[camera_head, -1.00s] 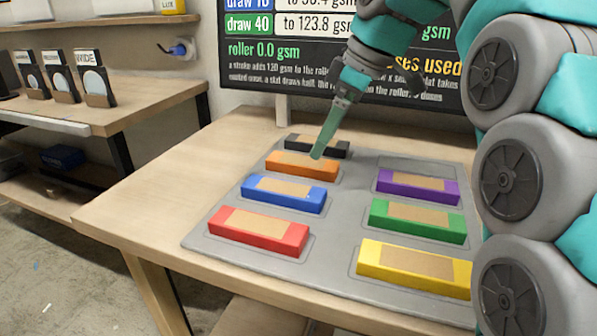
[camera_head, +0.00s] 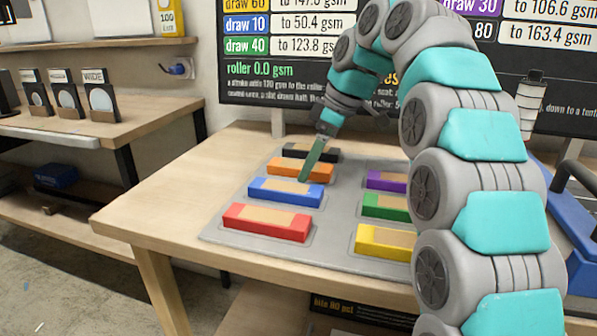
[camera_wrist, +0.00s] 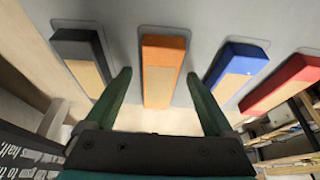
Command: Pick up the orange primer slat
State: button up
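The orange primer slat (camera_head: 300,170) lies on the grey mat (camera_head: 345,225) on the wooden table, between the black slat (camera_head: 312,152) and the blue slat (camera_head: 285,192). It has a tan patch on top. In the wrist view the orange slat (camera_wrist: 163,70) lies between the two green fingers of my gripper (camera_wrist: 158,85), with a gap on each side. The gripper is open and holds nothing.
The red (camera_head: 267,222), yellow (camera_head: 386,241), green (camera_head: 386,206) and purple (camera_head: 386,181) slats lie on the same mat. A dark sign board (camera_head: 290,75) stands behind the table. A shelf (camera_head: 90,130) is at the left. Bare tabletop (camera_head: 180,190) lies left of the mat.

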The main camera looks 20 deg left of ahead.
grip_shut()
dwell(0.5)
